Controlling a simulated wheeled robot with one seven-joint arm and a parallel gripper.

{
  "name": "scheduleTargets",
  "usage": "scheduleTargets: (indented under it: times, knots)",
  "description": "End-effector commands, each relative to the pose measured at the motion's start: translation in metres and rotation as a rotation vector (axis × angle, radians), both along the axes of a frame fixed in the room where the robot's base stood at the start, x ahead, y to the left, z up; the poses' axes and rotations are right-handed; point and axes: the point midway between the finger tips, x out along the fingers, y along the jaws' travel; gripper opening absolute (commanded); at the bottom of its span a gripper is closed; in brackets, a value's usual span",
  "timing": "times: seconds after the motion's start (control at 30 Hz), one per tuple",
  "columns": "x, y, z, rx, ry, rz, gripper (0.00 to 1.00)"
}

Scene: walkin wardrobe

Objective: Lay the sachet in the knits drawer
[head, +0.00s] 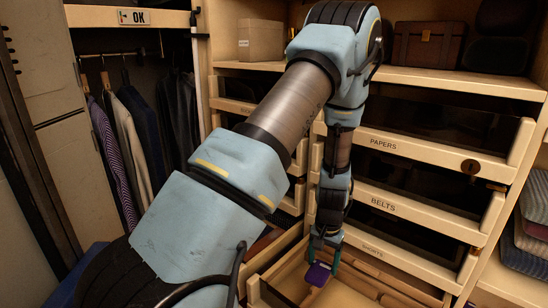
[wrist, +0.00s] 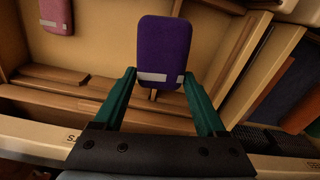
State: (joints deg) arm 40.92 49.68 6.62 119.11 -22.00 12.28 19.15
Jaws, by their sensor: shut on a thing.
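The purple sachet (wrist: 164,45), a rounded flat pouch with a pale strip, is held between the green fingertips of my gripper (wrist: 160,76) in the wrist view. In the head view my gripper (head: 326,246) points down with the sachet (head: 318,275) at its tip, over a pulled-out wooden drawer (head: 338,296). The drawer's tan floor (wrist: 105,40) and wooden dividers show in the wrist view. I cannot tell how far the sachet is above the floor. No label reading knits is legible in either view.
A pink pouch (wrist: 57,14) with a pale strip lies at the upper left of the wrist view. Drawer fronts marked PAPERS (head: 410,151), BELTS (head: 410,211) and SHORTS (head: 395,258) rise behind the open drawer. Hanging clothes (head: 140,135) are at left, folded clothes (head: 533,240) at right.

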Motion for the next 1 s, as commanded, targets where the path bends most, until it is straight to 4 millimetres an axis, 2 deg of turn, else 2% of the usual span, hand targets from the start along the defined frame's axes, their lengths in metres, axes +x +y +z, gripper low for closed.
scheduleTargets:
  times: [0.03,0.2,0.3,0.5,0.73,1.0]
  knots:
    - [0.017,0.023,0.013,0.0,-0.005,0.061,0.21]
    - [0.054,0.103,0.053,0.003,-0.007,0.25,0.21]
    - [0.064,0.146,0.073,0.001,-0.005,0.348,0.21]
    - [0.07,0.21,0.102,-0.003,-0.002,0.494,0.21]
    - [0.067,0.259,0.125,-0.009,0.001,0.611,0.21]
    - [0.065,0.256,0.146,-0.002,0.004,0.598,0.21]
